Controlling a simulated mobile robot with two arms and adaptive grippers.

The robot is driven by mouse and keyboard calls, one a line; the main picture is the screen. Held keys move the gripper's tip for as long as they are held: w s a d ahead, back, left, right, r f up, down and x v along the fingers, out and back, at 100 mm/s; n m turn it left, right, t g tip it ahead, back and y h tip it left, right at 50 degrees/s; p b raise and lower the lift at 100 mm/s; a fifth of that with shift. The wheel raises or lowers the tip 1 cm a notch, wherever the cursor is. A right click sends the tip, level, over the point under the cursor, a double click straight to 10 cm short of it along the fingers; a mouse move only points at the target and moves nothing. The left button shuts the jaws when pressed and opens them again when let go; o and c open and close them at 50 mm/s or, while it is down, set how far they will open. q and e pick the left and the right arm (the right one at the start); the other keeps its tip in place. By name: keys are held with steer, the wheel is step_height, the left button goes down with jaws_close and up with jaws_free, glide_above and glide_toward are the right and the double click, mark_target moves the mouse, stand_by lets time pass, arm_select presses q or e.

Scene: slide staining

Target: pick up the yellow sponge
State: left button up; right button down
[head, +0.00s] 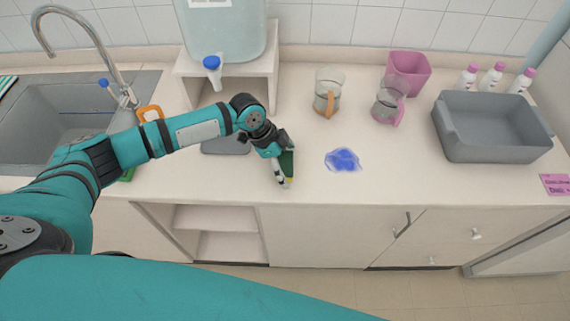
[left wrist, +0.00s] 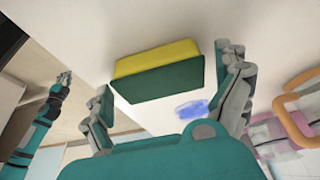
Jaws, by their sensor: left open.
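The yellow sponge (left wrist: 157,62) has a dark green layer and shows whole in the left wrist view. In the head view the sponge (head: 288,163) is near the counter's front edge, mostly its green side showing, partly hidden by my left gripper (head: 280,170). In the left wrist view my left gripper (left wrist: 163,74) is open, one finger on each side of the sponge, with a visible gap on both sides. My right gripper (left wrist: 65,77) appears small at the left of the left wrist view, away from the sponge; its jaws are too small to read.
A blue stain (head: 343,160) lies on the counter right of the sponge. Two jugs, an orange-handled one (head: 327,92) and a pink-handled one (head: 388,103), stand behind. A grey basin (head: 492,140) is at right, a sink (head: 50,130) at left. The counter's front edge is close.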

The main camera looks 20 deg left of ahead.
mark_target(290, 163)
arm_select(q)
steer(key=c, duration=0.7)
arm_select(e)
steer(key=shift+w, duration=0.75)
arm_select(q)
steer(key=shift+r, duration=0.1)
steer(key=shift+w+r+b, duration=0.1)
steer(key=shift+r+b, duration=0.25)
steer(key=shift+r, duration=0.1)
step_height(290, 163, up, 2)
steer(key=shift+r+b, duration=0.2)
steer(key=shift+b, duration=0.45)
steer(key=s+a+b, duration=0.1)
steer(key=s, duration=0.7)
steer(key=s+a+r+b, duration=0.1)
steer(key=s+a+b, duration=0.1)
steer(key=s, duration=0.5)
steer(key=shift+s+a+r, duration=0.2)
steer(key=shift+s+r, duration=0.1)
steer(key=shift+s, duration=0.1)
arm_select(e)
steer(key=shift+s+f, duration=0.15)
steer(key=shift+f, duration=1.25)
steer(key=shift+s+f, duration=0.1)
steer(key=shift+f, duration=1.25)
